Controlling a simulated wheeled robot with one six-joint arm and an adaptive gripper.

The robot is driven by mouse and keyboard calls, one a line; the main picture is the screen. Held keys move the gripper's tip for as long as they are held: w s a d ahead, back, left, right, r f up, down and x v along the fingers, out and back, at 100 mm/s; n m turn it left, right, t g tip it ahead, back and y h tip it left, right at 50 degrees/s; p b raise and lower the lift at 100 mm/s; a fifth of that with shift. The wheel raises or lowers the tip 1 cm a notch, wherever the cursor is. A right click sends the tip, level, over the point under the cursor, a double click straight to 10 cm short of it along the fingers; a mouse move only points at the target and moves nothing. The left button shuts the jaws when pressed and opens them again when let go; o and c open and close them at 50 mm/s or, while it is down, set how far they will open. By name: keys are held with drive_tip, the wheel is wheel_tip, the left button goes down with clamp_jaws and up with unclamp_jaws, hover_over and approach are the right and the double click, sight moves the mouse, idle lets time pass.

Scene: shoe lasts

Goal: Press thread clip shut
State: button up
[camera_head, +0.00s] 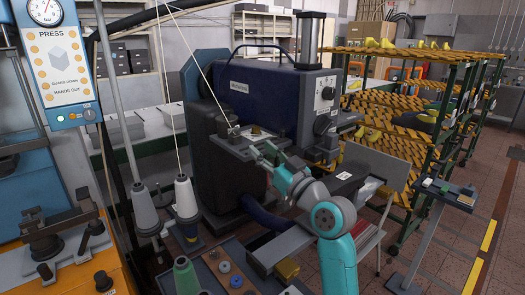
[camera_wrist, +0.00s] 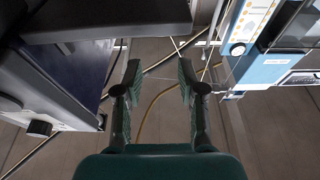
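A pale thread (camera_head: 196,66) slants down from the upper left to a small metal part (camera_head: 234,131) on top of the blue and grey machine (camera_head: 277,95). That part may be the thread clip, but it is too small to tell whether it is open or shut. My gripper (camera_head: 260,152) is beside the machine's small top plate, just right of and below that part. In the wrist view my gripper (camera_wrist: 159,82) has its two green fingers apart. A thin thread line crosses the picture near the fingertips. I see nothing held between them.
White and grey thread cones (camera_head: 185,196) stand left of the machine. A press with a blue panel (camera_head: 58,65) is at the far left. A rack with yellow slatted shelves (camera_head: 400,97) stands behind right. A small stand (camera_head: 447,192) is at the right, with open floor around it.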

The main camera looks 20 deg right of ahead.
sight(237, 127)
drive_tip(key=w+a+r+g, duration=0.1)
drive_tip(key=w, duration=0.2)
drive_tip(key=w+a+r+g, duration=0.1)
drive_tip(key=w, duration=0.2)
drive_tip(key=w+a+r+g+h, duration=0.1)
drive_tip(key=w, duration=0.3)
drive_tip(key=shift+a+r, duration=0.1)
drive_tip(key=shift+r, duration=0.05)
idle(0.4)
clamp_jaws()
